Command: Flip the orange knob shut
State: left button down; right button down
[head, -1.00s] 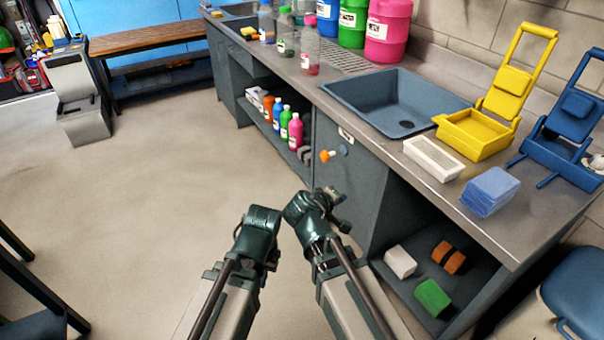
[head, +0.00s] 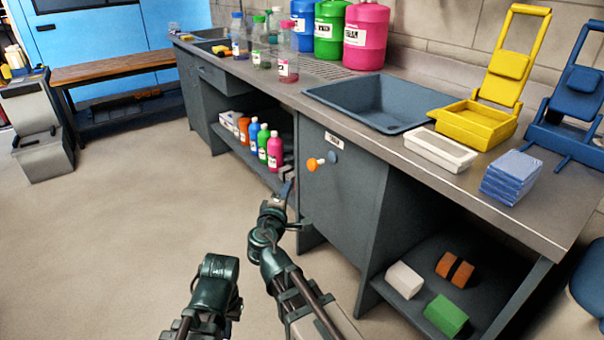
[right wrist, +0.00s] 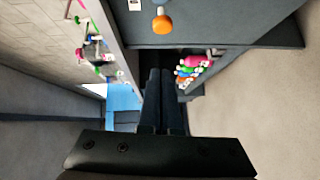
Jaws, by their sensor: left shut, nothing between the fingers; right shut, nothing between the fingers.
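The orange knob (head: 313,164) is on the front of the grey cabinet door (head: 345,200), beside a small blue round part (head: 333,157) with a pale stem between them. It also shows at the top of the right wrist view (right wrist: 162,22). My right gripper (head: 287,188) is shut and empty, below and left of the knob and apart from it. Its two dark fingers lie together in the right wrist view (right wrist: 162,100). My left gripper (head: 217,268) is lower and further left over the floor, apart from everything; its fingertips are hidden.
Several bottles (head: 263,143) stand on the open shelf left of the door. A sink (head: 370,100), white tray (head: 440,150) and blue stack (head: 510,176) are on the counter above. Blocks (head: 446,314) lie on the lower right shelf. The floor (head: 130,240) at left is clear.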

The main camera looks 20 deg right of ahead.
aim_at(317, 165)
jog(key=shift+s+d+b+x, duration=0.25)
jog(key=shift+d+x, duration=0.2)
jog(key=shift+x, duration=1.7)
jog(key=shift+s+d+b+x, duration=0.2)
jog(key=shift+d+x, duration=0.2)
jog(key=shift+x, duration=1.75)
jog(key=shift+s+d+b+x, duration=0.25)
jog(key=shift+d+x, duration=0.2)
jog(key=shift+x, duration=1.65)
jog(key=shift+f, duration=0.1)
jog(key=d, duration=0.1)
jog(key=w+d, duration=0.1)
jog(key=d, duration=0.2)
jog(key=shift+w+d, duration=0.2)
jog(key=shift+w, duration=0.15)
